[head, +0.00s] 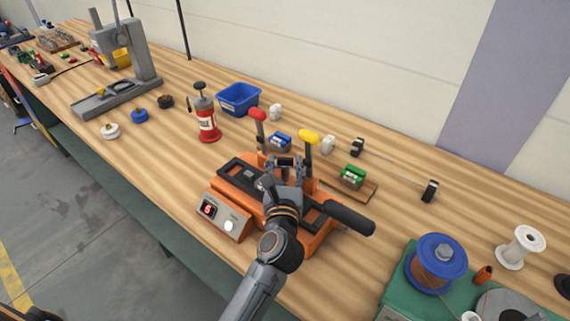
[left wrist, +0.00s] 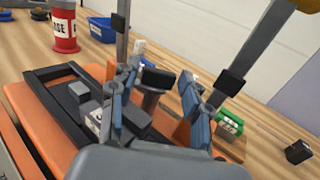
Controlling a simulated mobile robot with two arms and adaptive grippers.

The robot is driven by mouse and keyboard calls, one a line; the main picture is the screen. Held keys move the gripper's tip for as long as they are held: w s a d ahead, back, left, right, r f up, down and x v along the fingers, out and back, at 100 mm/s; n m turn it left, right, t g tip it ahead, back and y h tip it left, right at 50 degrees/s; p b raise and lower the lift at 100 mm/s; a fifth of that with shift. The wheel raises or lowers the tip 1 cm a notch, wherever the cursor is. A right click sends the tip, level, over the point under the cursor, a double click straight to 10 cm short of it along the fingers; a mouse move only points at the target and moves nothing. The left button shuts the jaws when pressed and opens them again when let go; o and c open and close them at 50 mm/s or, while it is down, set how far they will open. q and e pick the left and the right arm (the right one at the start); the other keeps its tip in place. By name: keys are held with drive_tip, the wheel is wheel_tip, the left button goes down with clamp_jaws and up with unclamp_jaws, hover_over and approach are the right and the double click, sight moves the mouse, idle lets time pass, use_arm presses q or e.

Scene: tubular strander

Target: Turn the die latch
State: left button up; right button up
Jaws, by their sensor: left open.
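An orange machine (head: 317,243) with a black frame stands on the wooden bench, below the centre of the head view. My left gripper (head: 285,163) is over its rear part, with its fingers apart. In the left wrist view, a short grey post with a black cross-head (left wrist: 158,78) stands between the open fingers (left wrist: 160,100). It may be the die latch; I cannot tell whether a finger touches it. In the head view my gripper and arm hide most of this part. My right gripper is not in view.
A red-tipped lever (head: 257,115) and a yellow-tipped lever (head: 309,136) rise close behind my gripper. A black handle (head: 349,218) sticks out right. A green block (head: 353,176), blue bin (head: 239,98) and red canister (head: 207,124) stand around. Clear bench lies left of the machine.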

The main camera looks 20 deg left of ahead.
use_arm(q)
drive_tip(key=c, duration=0.9)
drive_tip(key=shift+r+h+p, duration=0.2)
drive_tip(key=shift+h+p, duration=0.1)
drive_tip(key=shift+p, duration=0.2)
drive_tip(key=m+h+p, duration=0.2)
drive_tip(key=p, duration=0.1)
drive_tip(key=a+m+h+p, duration=0.1)
drive_tip(key=m+h+p, duration=0.1)
drive_tip(key=h+p, duration=0.1)
drive_tip(key=shift+r+t+h+p, duration=0.1)
drive_tip(key=shift+t+h+p, duration=0.2)
drive_tip(key=shift+p, duration=0.05)
drive_tip(key=shift+a+m+h+p, duration=0.1)
drive_tip(key=shift+m+h+p, duration=0.55)
drive_tip(key=shift+h, duration=0.45)
drive_tip(key=shift+a+f+m+g+h, duration=0.15)
drive_tip(key=shift+m+g+h, duration=0.1)
drive_tip(key=shift+m+h, duration=0.3)
drive_tip(key=shift+d+f+m+g+h, duration=0.1)
drive_tip(key=shift+m+g+h, duration=0.2)
drive_tip(key=shift+h, duration=0.35)
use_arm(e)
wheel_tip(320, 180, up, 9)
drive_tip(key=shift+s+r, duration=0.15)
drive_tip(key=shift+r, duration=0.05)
use_arm(q)
drive_tip(key=shift+p, duration=0.3)
